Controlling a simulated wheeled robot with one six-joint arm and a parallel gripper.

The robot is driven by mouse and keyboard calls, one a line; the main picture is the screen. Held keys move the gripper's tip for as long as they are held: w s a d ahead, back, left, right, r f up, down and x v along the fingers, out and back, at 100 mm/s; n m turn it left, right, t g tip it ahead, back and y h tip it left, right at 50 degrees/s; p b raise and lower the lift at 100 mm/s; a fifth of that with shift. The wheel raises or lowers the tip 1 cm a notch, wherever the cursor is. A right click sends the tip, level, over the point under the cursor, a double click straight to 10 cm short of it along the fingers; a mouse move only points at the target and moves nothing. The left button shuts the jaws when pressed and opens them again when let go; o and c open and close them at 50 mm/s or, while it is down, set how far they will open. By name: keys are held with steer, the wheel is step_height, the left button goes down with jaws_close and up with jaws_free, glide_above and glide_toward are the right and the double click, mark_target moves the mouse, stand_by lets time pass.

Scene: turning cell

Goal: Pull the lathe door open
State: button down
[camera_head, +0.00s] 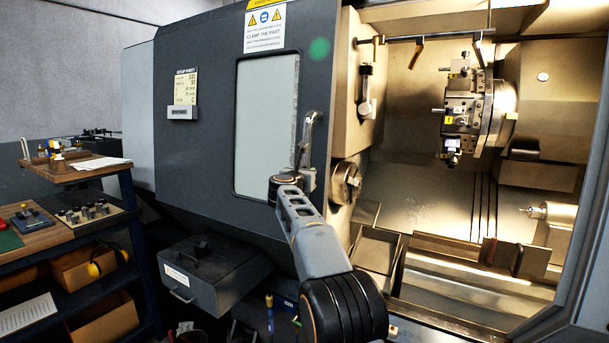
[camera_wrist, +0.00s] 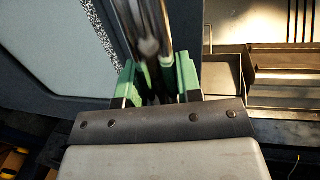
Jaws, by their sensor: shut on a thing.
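The dark grey lathe door (camera_head: 215,140) with its pale window (camera_head: 266,125) stands slid to the left. The lathe's lit interior shows to its right. An upright metal handle (camera_head: 309,140) is at the door's right edge. My gripper (camera_wrist: 158,85), with green fingers, is shut on the handle (camera_wrist: 150,45) in the wrist view. In the head view my arm reaches up to the handle, and the wrist hides the fingers and the handle's lower end.
Inside the lathe are a tool turret (camera_head: 470,112) and a chuck (camera_head: 346,182). A workbench (camera_head: 75,225) with parts stands at the left. A grey drawer box (camera_head: 213,275) juts out below the door.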

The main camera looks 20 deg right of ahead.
steer(key=c, duration=1)
jaws_free()
steer(key=shift+f, duration=0.2)
steer(key=shift+o, duration=1.1)
steer(key=shift+r, duration=0.1)
steer(key=b+v, duration=0.4)
steer(key=v, duration=1)
steer(key=shift+w, duration=0.1)
